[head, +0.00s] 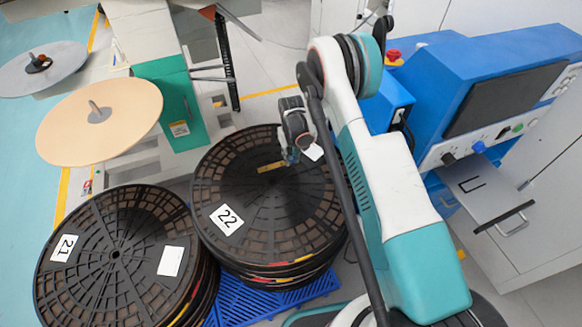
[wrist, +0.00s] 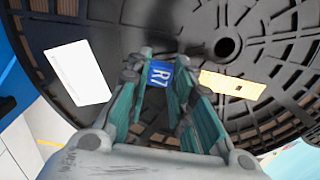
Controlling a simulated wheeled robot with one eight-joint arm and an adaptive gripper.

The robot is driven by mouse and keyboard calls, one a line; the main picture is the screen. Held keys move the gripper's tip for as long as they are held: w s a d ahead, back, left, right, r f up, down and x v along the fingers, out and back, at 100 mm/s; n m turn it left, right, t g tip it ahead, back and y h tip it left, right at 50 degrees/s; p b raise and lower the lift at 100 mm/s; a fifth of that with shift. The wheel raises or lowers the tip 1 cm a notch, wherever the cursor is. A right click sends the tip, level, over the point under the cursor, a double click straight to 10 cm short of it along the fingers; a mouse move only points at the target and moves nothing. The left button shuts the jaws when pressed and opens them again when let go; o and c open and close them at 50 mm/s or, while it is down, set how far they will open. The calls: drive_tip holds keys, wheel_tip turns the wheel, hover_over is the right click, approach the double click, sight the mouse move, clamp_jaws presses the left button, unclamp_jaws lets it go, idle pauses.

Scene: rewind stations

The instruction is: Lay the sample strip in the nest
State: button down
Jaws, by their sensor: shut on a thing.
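My gripper (head: 290,158) is over the upper part of the black reel stack labelled 22 (head: 250,250). In the wrist view its fingers (wrist: 160,88) are closed around the blue end marked R7 of what looks like the sample strip (wrist: 233,84). The strip's gold part sticks out to the right of the fingers. In the head view the gold part (head: 271,166) shows to the left of the gripper. I cannot tell whether the strip touches the reel below. A grey pulled-out drawer (head: 495,205) at the right bears a dark bracket-shaped outline, possibly the nest (head: 470,185).
A white card (wrist: 77,72) lies on the reel beside the gripper. A second black reel stack, labelled 21 (head: 115,255), stands at the left. A blue machine (head: 480,80) stands above the drawer. A tan disc (head: 95,125) is at the upper left.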

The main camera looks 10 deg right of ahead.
sight(291, 169)
drive_tip(key=shift+f+b, duration=0.8)
drive_tip(key=shift+f, duration=1.65)
drive_tip(key=shift+f, duration=0.1)
drive_tip(key=c, duration=1.4)
unclamp_jaws()
